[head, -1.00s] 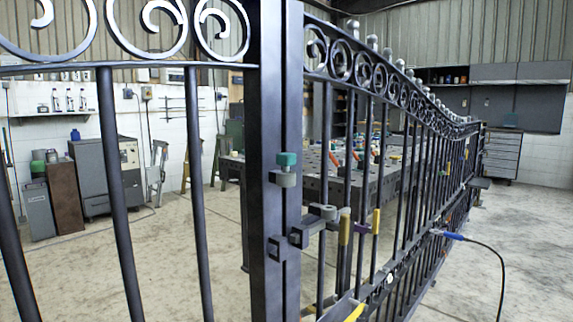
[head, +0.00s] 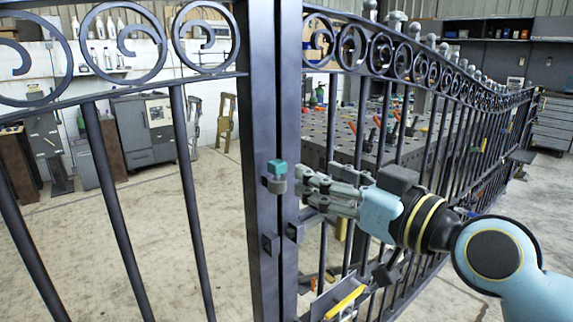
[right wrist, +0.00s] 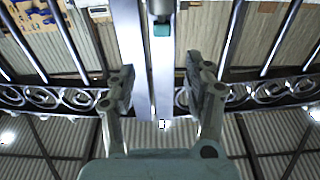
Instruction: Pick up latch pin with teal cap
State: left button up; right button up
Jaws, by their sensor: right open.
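The latch pin's teal cap (head: 277,167) sits on a grey holder on the dark gate post, near the middle of the head view. In the right wrist view the teal cap (right wrist: 161,29) shows at the top, centred between the fingers but beyond their tips. My right gripper (head: 305,186) is open and empty, just right of the cap and apart from it. Its two spread fingers (right wrist: 155,75) also show in the right wrist view. The pin's shaft is hidden below the cap. My left gripper is not in view.
The gate post (head: 268,100) stands beside the cap, with scroll-topped bars on both sides. A yellow-handled tool (head: 345,301) lies in a tray below my right gripper. A work table with clamps stands behind the bars at right. The floor at left is open.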

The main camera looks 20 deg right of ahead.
aim_at(282, 166)
jog(key=x, duration=0.3)
jog(key=p+x, duration=0.1)
jog(key=x, duration=0.3)
jog(key=f+x, duration=0.1)
jog(key=x, duration=0.3)
jog(key=shift+a+f, duration=0.1)
jog(key=shift+a, duration=0.05)
grip_shut()
